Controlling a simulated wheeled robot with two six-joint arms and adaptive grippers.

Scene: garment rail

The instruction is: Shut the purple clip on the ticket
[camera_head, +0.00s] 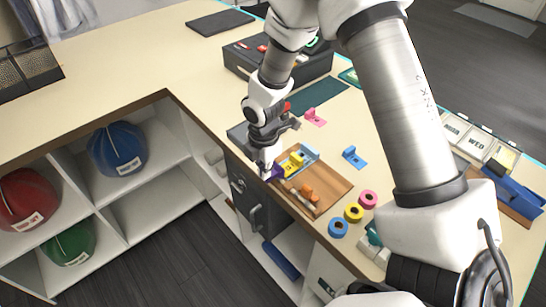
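The purple clip (277,172) shows as a small purple patch at the left end of the wooden tray (332,186), near the counter's front edge. My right gripper (267,168) points down right at the clip and covers part of it. Its fingertips are too small and too hidden to tell whether they are open or shut on the clip. I cannot make out the ticket or whether the clip's jaws are open. My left gripper is not in view.
The tray also holds a yellow piece (295,160) and orange pieces (308,194). Pink (315,117) and blue (353,156) brackets and tape rolls (354,212) lie nearby. A dark box (300,66) stands behind my arm. The counter's left part is mostly clear.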

